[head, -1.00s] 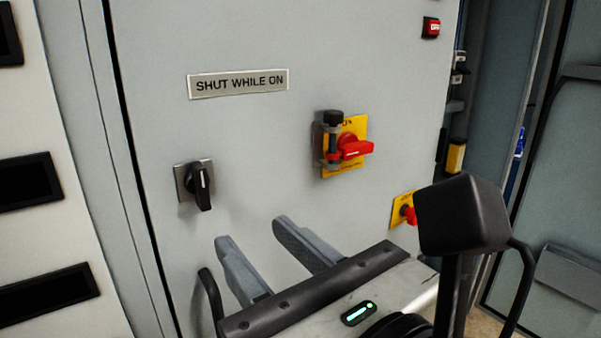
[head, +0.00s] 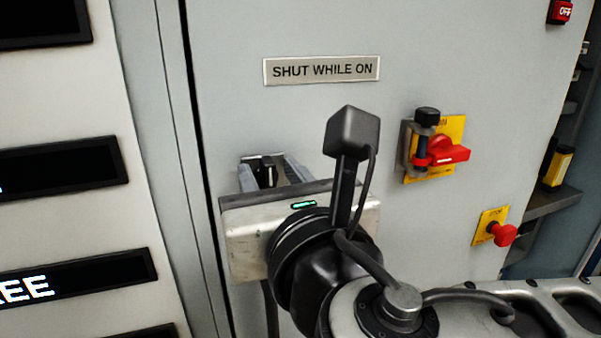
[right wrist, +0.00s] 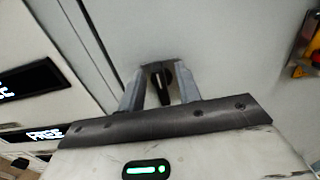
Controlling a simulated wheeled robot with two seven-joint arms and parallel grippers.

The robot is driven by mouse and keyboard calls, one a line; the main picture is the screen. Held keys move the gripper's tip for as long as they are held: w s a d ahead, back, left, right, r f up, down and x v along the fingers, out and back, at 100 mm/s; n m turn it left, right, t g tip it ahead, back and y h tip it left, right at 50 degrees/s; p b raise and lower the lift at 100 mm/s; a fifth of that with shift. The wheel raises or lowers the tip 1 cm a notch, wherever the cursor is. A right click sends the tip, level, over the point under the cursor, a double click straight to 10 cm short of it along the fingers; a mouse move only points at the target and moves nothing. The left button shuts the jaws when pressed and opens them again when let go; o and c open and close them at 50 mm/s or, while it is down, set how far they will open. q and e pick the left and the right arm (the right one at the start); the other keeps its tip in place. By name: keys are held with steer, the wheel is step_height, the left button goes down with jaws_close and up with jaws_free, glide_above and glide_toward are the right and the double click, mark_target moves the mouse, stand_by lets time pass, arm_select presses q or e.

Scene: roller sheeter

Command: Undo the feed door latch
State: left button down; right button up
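The feed door latch is a black turn handle (head: 268,173) on a small square metal plate, set on a pale grey door (head: 320,25). Its grip points down. In the right wrist view the handle (right wrist: 161,80) shows between my two finger pads. My right gripper (head: 265,168) is open, with one finger on each side of the handle; I cannot tell whether either touches it. The gripper body hides the lower part of the latch in the head view. My left gripper is not in view.
A "SHUT WHILE ON" sign (head: 321,70) is above the latch. To the right are a red rotary switch (head: 443,152) on a yellow plate with a black-topped pin beside it, and a red stop button (head: 503,235). Dark display panels (head: 75,278) line the left, one reading "FREE".

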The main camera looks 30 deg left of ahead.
steer(key=shift+s, duration=0.1)
steer(key=c, duration=0.7)
